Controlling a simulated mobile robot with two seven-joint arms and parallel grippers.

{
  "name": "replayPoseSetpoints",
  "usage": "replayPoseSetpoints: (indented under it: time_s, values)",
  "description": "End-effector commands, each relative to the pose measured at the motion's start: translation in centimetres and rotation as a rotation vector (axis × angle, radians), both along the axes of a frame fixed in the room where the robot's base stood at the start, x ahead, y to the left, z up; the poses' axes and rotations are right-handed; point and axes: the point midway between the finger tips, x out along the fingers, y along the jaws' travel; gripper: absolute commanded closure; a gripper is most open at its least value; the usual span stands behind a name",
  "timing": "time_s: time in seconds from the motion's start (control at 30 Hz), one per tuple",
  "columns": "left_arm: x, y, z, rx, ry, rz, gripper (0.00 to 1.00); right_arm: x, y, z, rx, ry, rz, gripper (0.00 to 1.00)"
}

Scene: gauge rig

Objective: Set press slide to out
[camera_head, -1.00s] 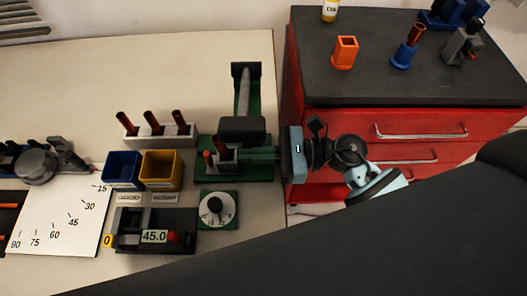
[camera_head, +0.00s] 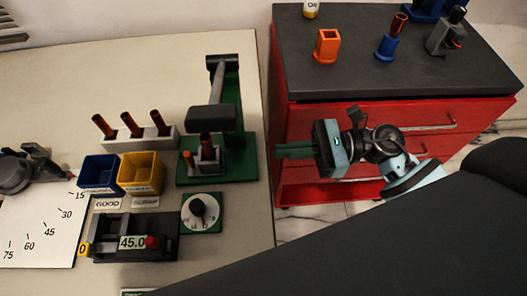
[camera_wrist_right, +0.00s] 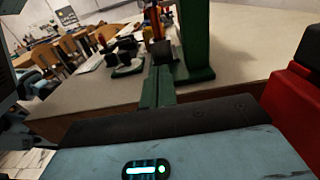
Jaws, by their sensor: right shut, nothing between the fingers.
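Under the head a small grey block, apparently the press slide (camera_head: 207,164), sits on the base and bears an upright copper-brown tube (camera_head: 206,142). A small orange-red piece is at its left. My right gripper (camera_head: 281,150) is shut and empty, to the right of the press and apart from it. Its green fingers also show in the wrist view (camera_wrist_right: 158,86), pointing towards the press. My left gripper is not in view.
A red cabinet (camera_head: 380,118) stands right of the table, behind my right gripper. A grey rack (camera_head: 150,140) with tubes, a blue bin (camera_head: 99,172), a yellow bin (camera_head: 142,174), a dial (camera_head: 199,211) and a gauge (camera_head: 135,240) reading 45.0 sit left of or in front of the press.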

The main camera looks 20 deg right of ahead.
Motion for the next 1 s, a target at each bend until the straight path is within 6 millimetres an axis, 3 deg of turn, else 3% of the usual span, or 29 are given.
replayPoseSetpoints:
  time_s: [0.1,0.27,0.43,0.53,0.77,0.87,1.0]
  values:
    - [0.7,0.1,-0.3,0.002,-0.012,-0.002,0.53,-0.6,-1.8,-0.2,-0.002,0.004,0.000,1.00]
    - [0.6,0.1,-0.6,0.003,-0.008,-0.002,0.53,-0.9,-3.0,-0.1,0.000,0.001,0.000,1.00]
    - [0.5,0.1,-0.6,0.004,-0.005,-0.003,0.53,-1.0,-3.4,0.0,0.000,0.000,0.001,1.00]
    - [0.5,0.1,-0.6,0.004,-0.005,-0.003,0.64,-1.0,-3.3,0.0,0.000,0.000,0.001,1.00]
    - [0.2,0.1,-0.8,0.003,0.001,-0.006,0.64,-1.0,-3.3,0.0,0.009,0.010,-0.003,1.00]
    - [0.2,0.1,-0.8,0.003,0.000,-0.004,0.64,-1.2,-3.0,-0.3,0.080,0.088,-0.039,1.00]
    - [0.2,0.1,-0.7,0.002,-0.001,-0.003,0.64,-1.8,-2.8,-1.4,0.343,0.388,-0.175,1.00]
